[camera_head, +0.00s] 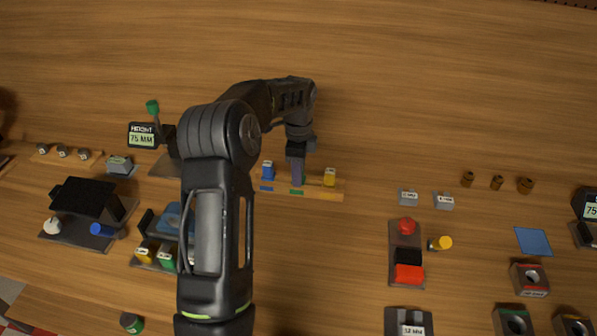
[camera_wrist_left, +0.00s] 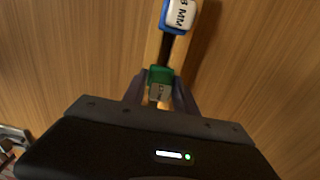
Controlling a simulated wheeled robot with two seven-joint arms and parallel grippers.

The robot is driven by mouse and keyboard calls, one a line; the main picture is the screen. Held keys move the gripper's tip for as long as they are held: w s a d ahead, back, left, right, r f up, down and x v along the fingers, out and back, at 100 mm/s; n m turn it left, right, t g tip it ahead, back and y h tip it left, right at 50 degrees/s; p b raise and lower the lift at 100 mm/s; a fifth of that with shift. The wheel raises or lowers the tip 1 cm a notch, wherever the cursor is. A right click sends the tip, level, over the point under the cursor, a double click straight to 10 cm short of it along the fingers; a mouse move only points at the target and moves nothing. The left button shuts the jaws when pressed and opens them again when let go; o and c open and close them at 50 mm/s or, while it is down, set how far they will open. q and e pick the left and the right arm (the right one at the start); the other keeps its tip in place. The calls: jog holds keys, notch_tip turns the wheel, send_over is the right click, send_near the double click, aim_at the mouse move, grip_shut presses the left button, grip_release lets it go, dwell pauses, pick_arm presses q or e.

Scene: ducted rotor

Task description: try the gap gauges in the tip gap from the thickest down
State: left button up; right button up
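A wooden strip rack (camera_head: 316,193) holds a blue gauge (camera_head: 267,170) at its left and a yellow gauge (camera_head: 329,177) at its right. My left gripper (camera_head: 297,178) points down over the middle of the rack, between these two. In the left wrist view a green gauge (camera_wrist_left: 160,82) sits between the fingertips of the left gripper (camera_wrist_left: 160,90); whether they press on it is unclear. A blue gauge with a white label (camera_wrist_left: 178,15) stands beyond it. The green gauge is hidden in the head view. I cannot make out the ducted rotor's tip gap. My right gripper is out of view.
A height display (camera_head: 142,135) stands left of my arm. A dark tray with red buttons (camera_head: 407,252) lies at right. The table behind the rack is clear.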

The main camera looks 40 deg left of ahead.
pick_arm(q)
jog(key=o, duration=0.5)
notch_tip(320, 180, up, 8)
jog(key=shift+f+b, duration=0.1)
jog(key=shift+b, duration=0.5)
dwell(0.4)
